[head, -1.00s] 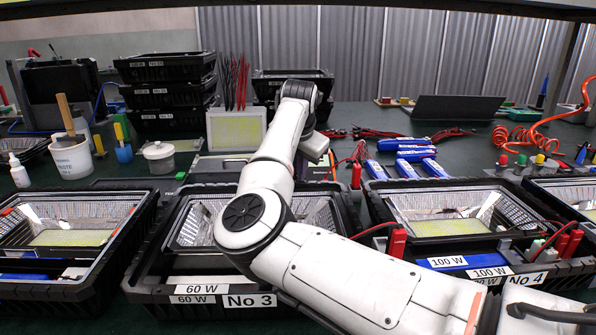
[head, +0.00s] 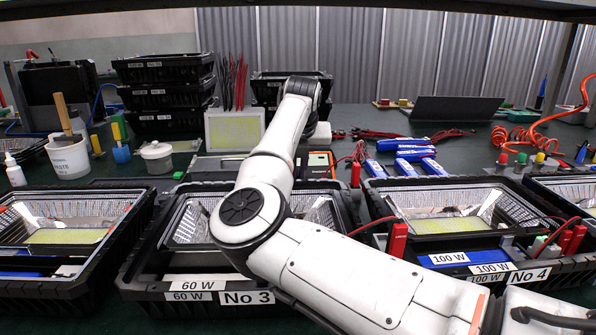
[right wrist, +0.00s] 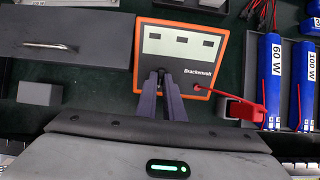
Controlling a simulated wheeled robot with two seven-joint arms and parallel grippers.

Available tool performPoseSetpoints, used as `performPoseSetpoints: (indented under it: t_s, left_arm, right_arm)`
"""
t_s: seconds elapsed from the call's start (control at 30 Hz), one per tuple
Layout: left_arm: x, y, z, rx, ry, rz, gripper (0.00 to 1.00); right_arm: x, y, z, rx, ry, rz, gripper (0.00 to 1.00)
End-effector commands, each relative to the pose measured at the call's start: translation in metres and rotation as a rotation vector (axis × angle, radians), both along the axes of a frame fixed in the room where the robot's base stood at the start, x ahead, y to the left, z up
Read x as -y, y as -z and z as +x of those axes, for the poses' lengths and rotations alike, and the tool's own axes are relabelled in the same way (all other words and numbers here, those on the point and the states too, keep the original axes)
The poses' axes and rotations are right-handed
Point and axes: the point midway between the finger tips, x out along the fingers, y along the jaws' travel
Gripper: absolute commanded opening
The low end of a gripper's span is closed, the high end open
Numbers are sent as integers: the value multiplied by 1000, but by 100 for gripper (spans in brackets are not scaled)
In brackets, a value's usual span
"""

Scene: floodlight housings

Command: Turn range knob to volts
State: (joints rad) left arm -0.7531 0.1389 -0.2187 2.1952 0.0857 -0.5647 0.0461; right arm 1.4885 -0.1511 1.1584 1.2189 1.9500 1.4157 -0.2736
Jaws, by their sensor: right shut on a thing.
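The range meter (right wrist: 181,45) is a dark panel with an orange rim, a pale display and the name Brackenvolt. It lies at the top middle of the right wrist view and shows partly behind my arm in the head view (head: 319,163). My right gripper (right wrist: 161,77) points at the meter's face below the display, with its dark fingers close together on the range knob. The fingers hide the knob, so its pointer and setting cannot be read. A red lead plugs into the meter right of the fingers. My left gripper is not in view.
A red clip (right wrist: 240,109) lies right of the meter, near blue packs (right wrist: 271,80). A grey case (right wrist: 65,40) is on its left. In the head view, black crates with floodlight housings (head: 445,222) line the front, partly behind my right arm.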

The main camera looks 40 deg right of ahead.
Motion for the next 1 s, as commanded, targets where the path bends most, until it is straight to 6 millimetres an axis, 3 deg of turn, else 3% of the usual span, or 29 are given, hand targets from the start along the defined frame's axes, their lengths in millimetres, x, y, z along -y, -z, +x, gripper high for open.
performPoseSetpoints:
  t_s: [0.5, 0.63, 1.0]
  left_arm:
    - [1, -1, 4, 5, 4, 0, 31]
    - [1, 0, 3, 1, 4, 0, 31]
    - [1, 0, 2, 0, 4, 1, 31]
  right_arm:
    - [1, -2, 0, -3, -20, -11, 0]
    - [1, -2, 0, -4, -20, -12, 26]
    - [-1, -5, -1, -5, -20, -9, 27]
